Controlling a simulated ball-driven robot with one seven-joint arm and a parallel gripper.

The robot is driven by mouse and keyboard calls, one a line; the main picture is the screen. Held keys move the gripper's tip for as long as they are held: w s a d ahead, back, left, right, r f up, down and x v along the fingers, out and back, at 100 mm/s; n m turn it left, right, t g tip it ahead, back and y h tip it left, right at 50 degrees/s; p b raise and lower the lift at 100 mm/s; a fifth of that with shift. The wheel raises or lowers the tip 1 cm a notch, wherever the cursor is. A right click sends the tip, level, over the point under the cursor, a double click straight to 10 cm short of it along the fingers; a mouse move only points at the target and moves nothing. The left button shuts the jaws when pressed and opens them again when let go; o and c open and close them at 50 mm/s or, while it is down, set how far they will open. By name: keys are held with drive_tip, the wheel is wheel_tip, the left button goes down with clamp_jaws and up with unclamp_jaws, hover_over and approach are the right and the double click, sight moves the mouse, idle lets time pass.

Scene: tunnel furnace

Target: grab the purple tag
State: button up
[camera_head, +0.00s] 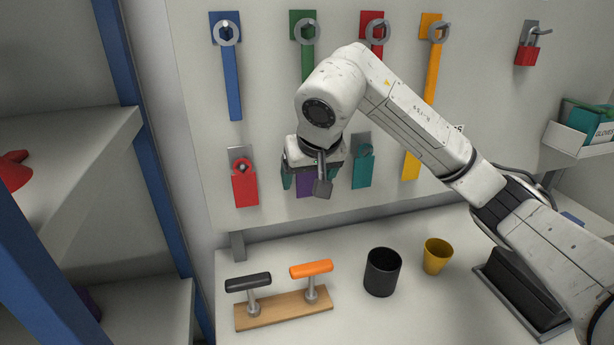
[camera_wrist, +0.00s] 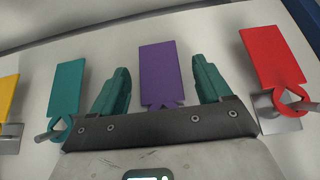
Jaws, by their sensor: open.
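The purple tag (camera_wrist: 162,72) hangs flat against the pegboard panel. In the wrist view it lies between the two teal fingers of my gripper (camera_wrist: 162,92), with a gap on each side. Its hook and ring end is hidden behind the gripper's dark crossbar. In the head view only a small part of the purple tag (camera_head: 305,188) shows below my gripper (camera_head: 308,183). My gripper is open in front of the panel, its fingers on either side of the tag. I cannot tell how far the fingers reach towards the panel.
A red tag (camera_head: 245,188) and a teal tag (camera_head: 363,170) hang on either side, close to my gripper. Wrenches, such as the blue one (camera_head: 234,90), hang above. Below are a bench with a black cup (camera_head: 382,272), a yellow cup (camera_head: 437,256) and a wooden handle stand (camera_head: 285,309).

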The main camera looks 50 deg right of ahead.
drive_tip(key=shift+c, duration=0.2)
drive_tip(key=c, duration=1)
drive_tip(key=shift+r, duration=0.25)
idle(0.3)
